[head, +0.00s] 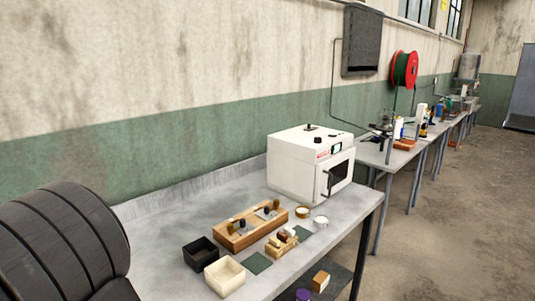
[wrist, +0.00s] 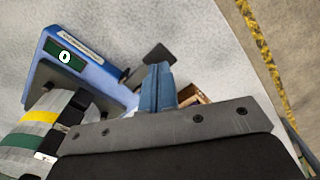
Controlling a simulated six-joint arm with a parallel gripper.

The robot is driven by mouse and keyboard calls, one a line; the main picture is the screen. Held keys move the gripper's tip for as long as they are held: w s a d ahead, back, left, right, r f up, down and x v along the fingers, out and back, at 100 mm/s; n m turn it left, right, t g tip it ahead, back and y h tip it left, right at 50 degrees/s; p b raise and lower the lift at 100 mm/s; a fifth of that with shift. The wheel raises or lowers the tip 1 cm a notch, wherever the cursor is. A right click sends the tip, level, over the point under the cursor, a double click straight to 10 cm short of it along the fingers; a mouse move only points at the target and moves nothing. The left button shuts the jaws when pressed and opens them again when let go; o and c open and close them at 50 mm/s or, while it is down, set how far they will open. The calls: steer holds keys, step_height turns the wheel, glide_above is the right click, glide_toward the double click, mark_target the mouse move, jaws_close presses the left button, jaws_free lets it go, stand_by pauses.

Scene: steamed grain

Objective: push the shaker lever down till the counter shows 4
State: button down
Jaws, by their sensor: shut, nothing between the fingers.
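The shaker, a blue box (wrist: 97,72), is at the upper left of the wrist view. Its dark green counter (wrist: 64,55) shows 0. A dark grey flat paddle (wrist: 157,54), which looks like the lever, sticks out to the right of the box. My gripper (wrist: 157,72) is shut and empty, its blue fingers just below the paddle in the picture. I cannot tell whether they touch it, and the fingers and mount hide what lies beneath. I cannot make out the shaker or my gripper in the head view.
A striped grey, yellow and green object (wrist: 40,135) is beside the blue box. The head view shows a bench with a white oven (head: 300,165), a wooden block (head: 232,237), a black box (head: 201,252) and a cream box (head: 225,276).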

steer(key=shift+f, duration=1.45)
steer(key=shift+r, duration=3.05)
steer(key=shift+f, duration=1.6)
steer(key=shift+f, duration=1.45)
steer(key=shift+r, duration=3.05)
